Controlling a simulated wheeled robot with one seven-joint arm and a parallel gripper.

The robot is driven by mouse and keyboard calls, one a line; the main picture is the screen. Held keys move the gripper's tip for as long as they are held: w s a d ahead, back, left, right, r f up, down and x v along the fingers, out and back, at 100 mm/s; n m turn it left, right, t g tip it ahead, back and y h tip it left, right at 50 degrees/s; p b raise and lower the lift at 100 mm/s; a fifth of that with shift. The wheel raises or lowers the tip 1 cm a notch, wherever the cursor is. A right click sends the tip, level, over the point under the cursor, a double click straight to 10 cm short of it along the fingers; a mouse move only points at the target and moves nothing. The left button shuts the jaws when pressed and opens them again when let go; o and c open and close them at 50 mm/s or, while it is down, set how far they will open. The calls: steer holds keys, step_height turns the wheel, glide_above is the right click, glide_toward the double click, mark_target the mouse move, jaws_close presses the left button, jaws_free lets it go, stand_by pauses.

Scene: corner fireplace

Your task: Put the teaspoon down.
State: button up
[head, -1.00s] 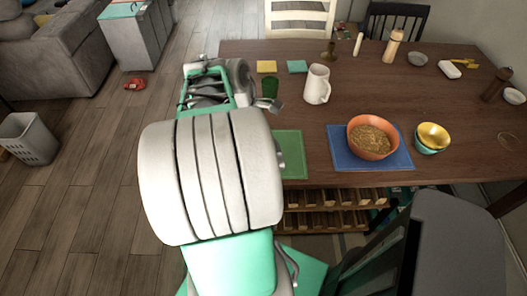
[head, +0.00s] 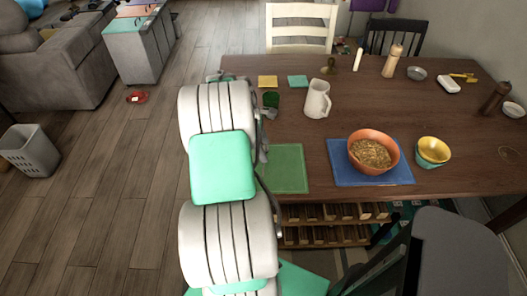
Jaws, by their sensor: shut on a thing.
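My gripper (head: 266,113) shows only as a small grey part at the right side of my arm, over the table's left edge by the dark green cup (head: 271,99). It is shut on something. Most of it is hidden behind my arm, and I cannot make out the teaspoon's shape. The dark wooden table (head: 440,110) is below and to the right. A green placemat (head: 288,170) lies at its front left, partly covered by my arm.
An orange bowl of food (head: 372,138) stands on a blue placemat (head: 345,174). To its right are stacked yellow and teal bowls (head: 433,151). A white pitcher (head: 317,98) stands behind the green mat. A dark chair (head: 455,250) stands in front. The middle right tabletop is clear.

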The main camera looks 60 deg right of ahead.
step_height(320, 180, down, 2)
steer(key=shift+f+p, duration=0.15)
steer(key=shift+p, duration=0.65)
steer(key=shift+f+b, duration=0.3)
steer(key=shift+f, duration=0.1)
steer(key=o, duration=1.3)
